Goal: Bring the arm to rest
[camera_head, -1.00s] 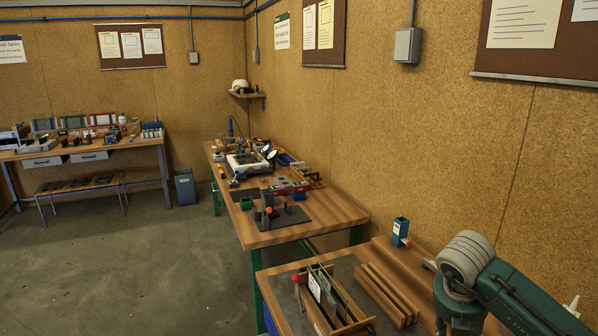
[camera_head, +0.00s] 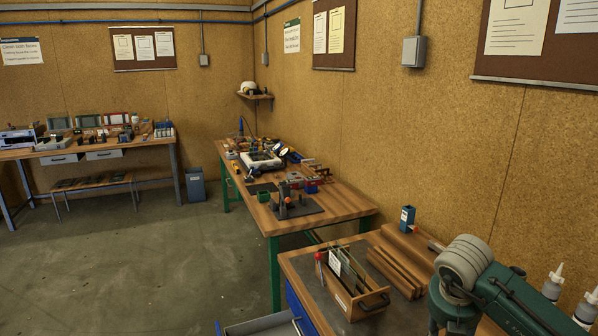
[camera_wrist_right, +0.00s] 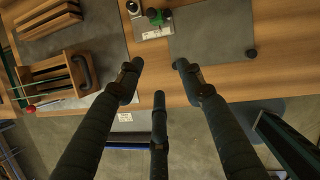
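My right arm (camera_head: 465,270) is bent at the lower right of the head view; its gripper is out of that frame. In the right wrist view the right gripper (camera_wrist_right: 158,76) has its three dark fingers spread with nothing between them. The fingertips lie over the workbench's front edge in the picture. A wooden rack with a dark handle and upright panels (camera_head: 350,285) stands on the near workbench; it also shows left of the fingers in the wrist view (camera_wrist_right: 48,84), apart from them. My left gripper is in neither view.
The near workbench (camera_head: 385,322) also holds wooden slats (camera_head: 395,272) and a blue container (camera_head: 407,218). An open drawer (camera_head: 262,326) juts out at the bottom. White-tipped bottles (camera_head: 553,283) stand behind my arm. The floor on the left (camera_head: 130,265) is clear.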

